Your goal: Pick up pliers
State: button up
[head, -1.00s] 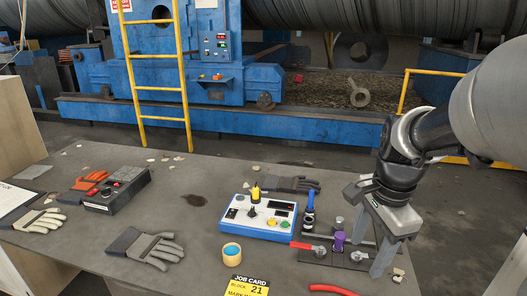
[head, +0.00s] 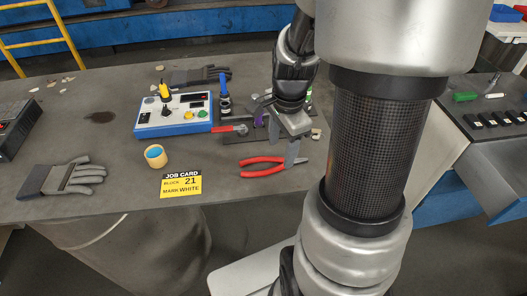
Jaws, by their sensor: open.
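The pliers (head: 262,168) lie on the grey table near its front edge, with red handles pointing left. Their grey jaws point right and are partly hard to make out beside my gripper's finger. My gripper (head: 283,145) points down above the table, just behind and over the jaw end of the pliers. Its two fingers are apart, with nothing seen between them. I cannot tell whether a finger touches the pliers.
A dark plate with a red-handled clamp (head: 229,129) and a purple piece (head: 259,119) is close behind.

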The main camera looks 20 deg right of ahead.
jog(key=f, duration=0.4)
jog(key=shift+w+f+b, duration=0.15)
jog(key=shift+w+b, duration=0.1)
jog(key=shift+b, duration=0.1)
jog(key=c, duration=1.3)
